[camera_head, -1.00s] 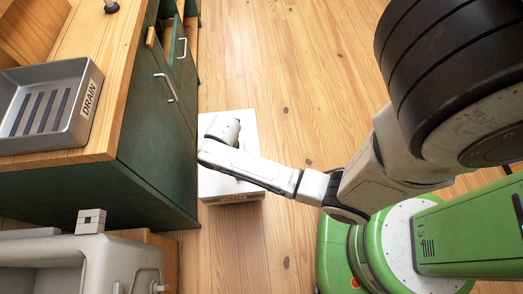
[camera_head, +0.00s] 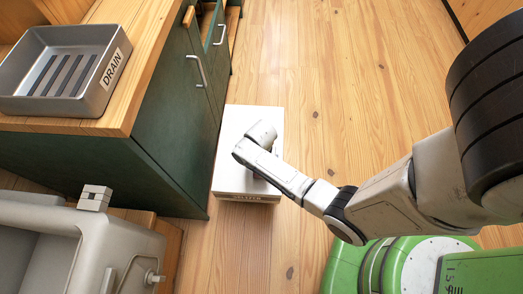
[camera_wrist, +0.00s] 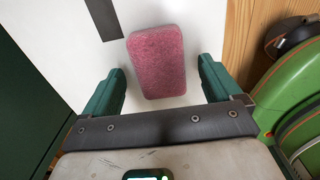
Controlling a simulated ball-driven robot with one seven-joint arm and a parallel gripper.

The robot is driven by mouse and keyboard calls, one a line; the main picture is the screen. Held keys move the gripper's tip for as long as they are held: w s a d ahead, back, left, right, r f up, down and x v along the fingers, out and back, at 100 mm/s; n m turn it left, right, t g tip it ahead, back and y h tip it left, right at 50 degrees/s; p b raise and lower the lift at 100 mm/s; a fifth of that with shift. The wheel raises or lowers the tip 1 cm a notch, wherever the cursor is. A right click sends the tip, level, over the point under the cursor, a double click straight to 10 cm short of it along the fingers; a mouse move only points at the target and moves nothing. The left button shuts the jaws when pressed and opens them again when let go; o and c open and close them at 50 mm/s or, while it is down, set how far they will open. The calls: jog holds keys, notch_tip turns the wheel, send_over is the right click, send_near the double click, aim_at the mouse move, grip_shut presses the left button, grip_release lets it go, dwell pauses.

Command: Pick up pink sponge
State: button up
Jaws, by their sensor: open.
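The pink sponge (camera_wrist: 157,62) lies flat on a white surface in the wrist view. My gripper (camera_wrist: 160,80) is open, with a green finger to the left and to the right of the sponge's near end. Gaps show between the sponge and both fingers, and I cannot tell how far above the surface they are. In the head view, the white box (camera_head: 232,170) stands on the floor beside the green cabinet. My arm's end is over it and hides the sponge there.
The green cabinet (camera_head: 178,125) with metal handles stands close on the left of the box. A grey tray marked DRAIN (camera_head: 100,98) sits on its wooden top. A grey basin (camera_head: 95,245) is at the lower left. The wooden floor (camera_head: 330,85) beyond and right is clear.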

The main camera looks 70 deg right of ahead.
notch_tip(320, 180, down, 2)
jog(key=shift+f, duration=0.1)
jog(key=c, duration=1)
